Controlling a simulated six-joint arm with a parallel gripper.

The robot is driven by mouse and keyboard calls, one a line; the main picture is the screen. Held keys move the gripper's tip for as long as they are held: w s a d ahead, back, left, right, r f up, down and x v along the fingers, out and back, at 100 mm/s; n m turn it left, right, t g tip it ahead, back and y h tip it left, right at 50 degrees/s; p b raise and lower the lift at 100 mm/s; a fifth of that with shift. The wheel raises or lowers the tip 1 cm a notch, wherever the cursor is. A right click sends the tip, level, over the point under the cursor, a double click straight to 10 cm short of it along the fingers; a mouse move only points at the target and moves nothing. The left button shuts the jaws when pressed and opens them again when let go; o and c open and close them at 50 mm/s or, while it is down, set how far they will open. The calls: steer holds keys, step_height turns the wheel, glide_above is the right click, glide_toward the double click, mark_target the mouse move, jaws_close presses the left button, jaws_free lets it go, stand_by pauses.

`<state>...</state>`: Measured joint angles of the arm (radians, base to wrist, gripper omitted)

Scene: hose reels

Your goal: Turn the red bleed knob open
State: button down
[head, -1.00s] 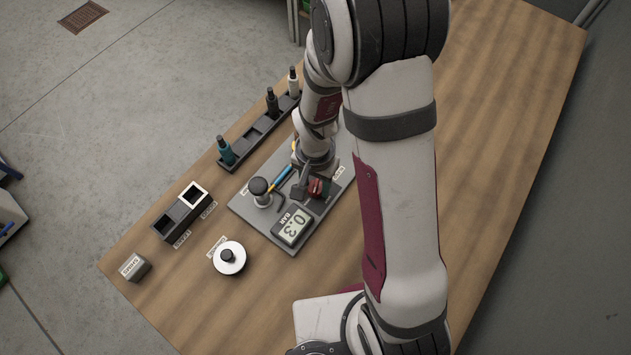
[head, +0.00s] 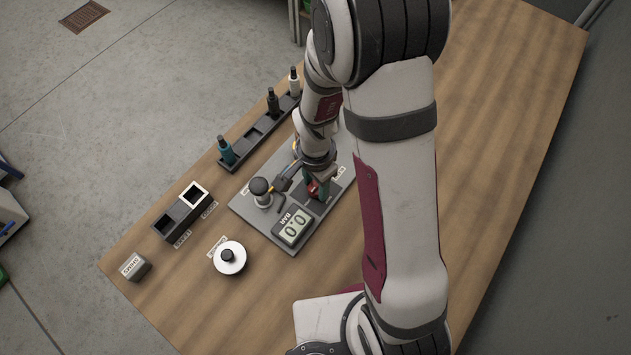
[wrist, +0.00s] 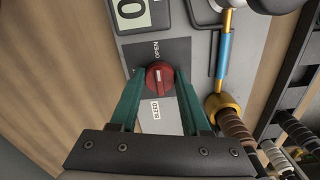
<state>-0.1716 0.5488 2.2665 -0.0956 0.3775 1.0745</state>
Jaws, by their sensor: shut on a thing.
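The red bleed knob (wrist: 160,76) sits on a dark patch of the grey panel (wrist: 190,20) in the wrist view, with a pale mark on its face. The word OPEN (wrist: 157,50) is printed just beyond it, and the mark appears to point roughly that way. My gripper (wrist: 160,78) has its two green fingers on either side of the knob and is shut on it. In the head view the knob (head: 312,188) is partly hidden by my gripper. The gauge display (head: 293,226) beside it reads 0.0 BAR.
A black-capped post (head: 260,187) and a blue-and-brass hose fitting (wrist: 226,55) stand close to the knob. A rack (head: 262,130) with several bottles is behind. A two-bay holder (head: 181,210), a white disc (head: 229,258) and a grey block (head: 135,267) lie left on the table.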

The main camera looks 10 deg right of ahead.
mark_target(316, 186)
steer(key=shift+c, duration=1.9)
jaws_free()
step_height(316, 186, up, 16)
steer(key=shift+f, duration=0.1)
